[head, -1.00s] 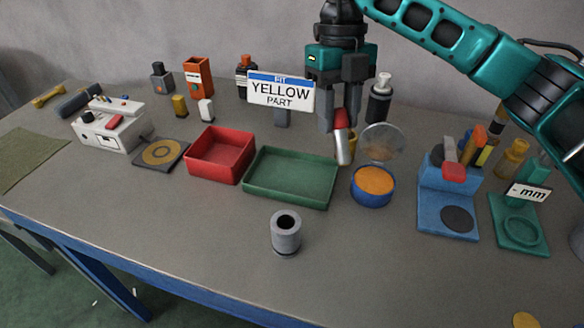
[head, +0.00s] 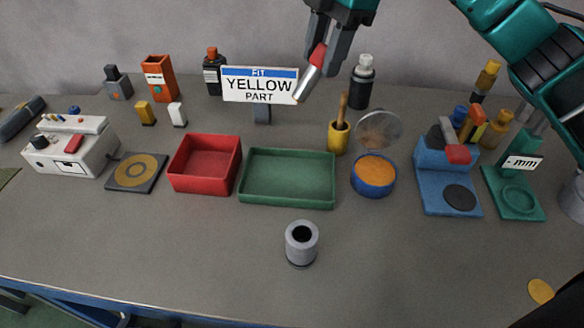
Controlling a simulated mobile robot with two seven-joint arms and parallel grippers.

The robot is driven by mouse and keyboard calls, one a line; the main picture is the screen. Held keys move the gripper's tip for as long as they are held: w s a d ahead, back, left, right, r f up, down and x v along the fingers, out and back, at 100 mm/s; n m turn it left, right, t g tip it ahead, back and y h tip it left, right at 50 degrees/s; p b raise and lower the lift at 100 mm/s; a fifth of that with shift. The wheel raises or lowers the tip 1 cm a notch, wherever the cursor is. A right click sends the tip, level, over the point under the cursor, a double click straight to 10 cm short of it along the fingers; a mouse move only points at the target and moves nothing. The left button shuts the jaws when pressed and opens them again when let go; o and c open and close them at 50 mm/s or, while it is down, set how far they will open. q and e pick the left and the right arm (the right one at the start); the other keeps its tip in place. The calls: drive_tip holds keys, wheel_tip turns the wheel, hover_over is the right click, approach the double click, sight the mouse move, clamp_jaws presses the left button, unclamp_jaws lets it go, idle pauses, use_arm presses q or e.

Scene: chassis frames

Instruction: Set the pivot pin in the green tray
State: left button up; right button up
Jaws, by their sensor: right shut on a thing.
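My right gripper (head: 328,58) is at the top of the head view, shut on the pivot pin (head: 308,82). The pin has a red end between the fingers and a silver shaft. It is tilted, its silver end pointing down and left, and it overlaps the right edge of the sign in the picture. The green tray (head: 288,204) lies on the table below and slightly left of the pin. Its floor is empty. My left gripper is not in view.
A red bin (head: 205,184) stands left of the tray, and a blue tin (head: 373,186) with orange contents stands right. Behind are a yellow cup (head: 338,138) with a stick and the "yellow part" sign (head: 260,85). A grey hollow cylinder (head: 301,243) stands in front.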

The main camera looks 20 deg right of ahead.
drive_tip(key=d+x, duration=0.1)
drive_tip(key=x, duration=0.5)
drive_tip(key=d+x, duration=0.1)
drive_tip(key=x, duration=0.5)
drive_tip(key=d+f+x, duration=0.1)
drive_tip(key=d+x, duration=0.1)
drive_tip(key=x, duration=0.5)
drive_tip(key=shift+s+b, duration=0.2)
drive_tip(key=shift+b, duration=0.1)
drive_tip(key=shift+f, duration=0.1)
drive_tip(key=o, duration=1.1)
drive_tip(key=shift+c, duration=0.2)
drive_tip(key=v, duration=1.2)
